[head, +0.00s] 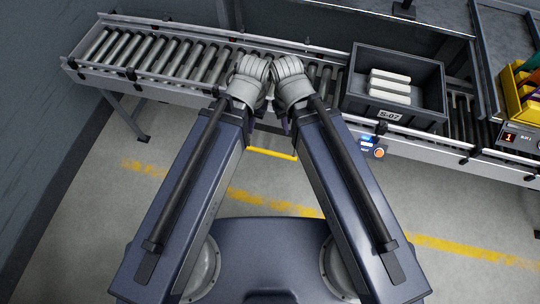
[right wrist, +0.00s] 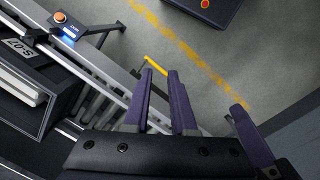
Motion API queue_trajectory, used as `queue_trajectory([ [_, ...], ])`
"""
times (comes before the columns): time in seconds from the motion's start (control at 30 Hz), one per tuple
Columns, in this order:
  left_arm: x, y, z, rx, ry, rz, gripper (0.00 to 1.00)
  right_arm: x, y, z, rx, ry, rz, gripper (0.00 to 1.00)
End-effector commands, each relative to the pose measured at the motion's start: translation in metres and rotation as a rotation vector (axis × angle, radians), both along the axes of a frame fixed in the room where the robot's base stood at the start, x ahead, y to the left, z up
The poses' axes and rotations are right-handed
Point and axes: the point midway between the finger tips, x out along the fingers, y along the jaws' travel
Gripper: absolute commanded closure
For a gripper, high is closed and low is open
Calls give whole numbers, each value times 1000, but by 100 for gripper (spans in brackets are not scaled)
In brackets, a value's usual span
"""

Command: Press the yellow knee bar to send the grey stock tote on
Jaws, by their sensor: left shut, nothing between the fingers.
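The yellow knee bar (head: 272,153) hangs low at the conveyor's near side, between my forearms in the head view. In the right wrist view the bar (right wrist: 155,65) shows just beyond my right gripper's fingertips; I cannot tell if they touch. My right gripper (right wrist: 160,74) has its two purple fingers apart with nothing between them. My left gripper (right wrist: 238,108) is shut and empty; its purple fingers show at the right of the right wrist view. In the head view my wrists mostly hide both grippers. The grey stock tote (head: 428,76), labelled S-07, sits on the rollers to the right, with white blocks inside.
The roller conveyor (head: 150,80) runs across, bare left of my wrists. A button box (head: 372,147) with an orange button hangs on the front rail below the tote. A yellow bin (head: 522,100) stands far right. A yellow stripe (head: 455,247) crosses the open floor.

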Motion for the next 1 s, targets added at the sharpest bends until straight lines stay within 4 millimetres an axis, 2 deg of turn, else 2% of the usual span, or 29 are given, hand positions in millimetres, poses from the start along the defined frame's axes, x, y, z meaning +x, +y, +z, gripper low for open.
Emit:
queue_trajectory([
  [0.03, 0, 0, 0, 0, 0, 0, 100, 0, 0, 0, 0, 0, 0, 83],
  [0.2, 0, 0, 0, 0, 0, 0, 100, 0, 0, 0, 0, 0, 0, 100],
  [1.0, 0, 0, 0, 0, 0, 0, 100, 0, 0, 0, 0, 0, 0, 100],
])
